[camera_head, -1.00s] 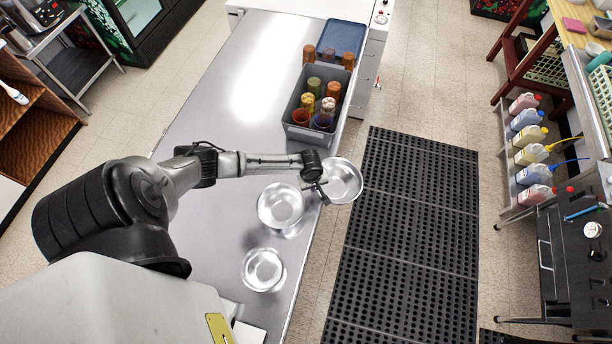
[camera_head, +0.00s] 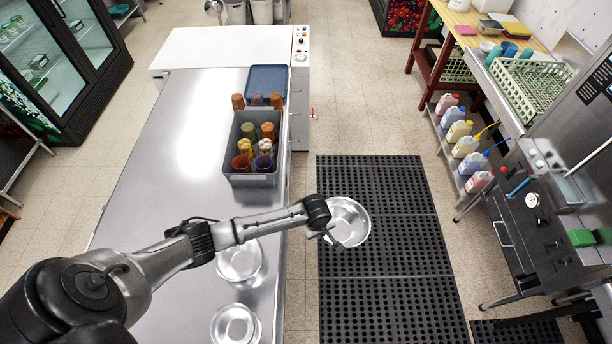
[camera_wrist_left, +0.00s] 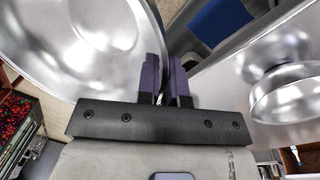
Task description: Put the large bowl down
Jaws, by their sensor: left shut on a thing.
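My left gripper (camera_head: 327,234) is shut on the rim of the large bowl (camera_head: 349,222), a shiny metal bowl. The bowl hangs in the air past the right edge of the steel table (camera_head: 150,215), above the black floor mat. In the left wrist view the fingers (camera_wrist_left: 166,82) pinch the rim, and the bowl (camera_wrist_left: 85,45) fills the upper left. Two more metal bowls stand on the table: one (camera_head: 238,262) partly behind my left arm, the other (camera_head: 235,326) nearer. My right gripper is not in view.
A grey bin (camera_head: 254,180) of coloured tumblers stands on the table, with a blue tray (camera_head: 266,82) behind it. The table's left part is bare. A black perforated mat (camera_head: 385,290) covers the floor at right. Bottles (camera_head: 466,146) and a green rack (camera_head: 535,82) stand farther right.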

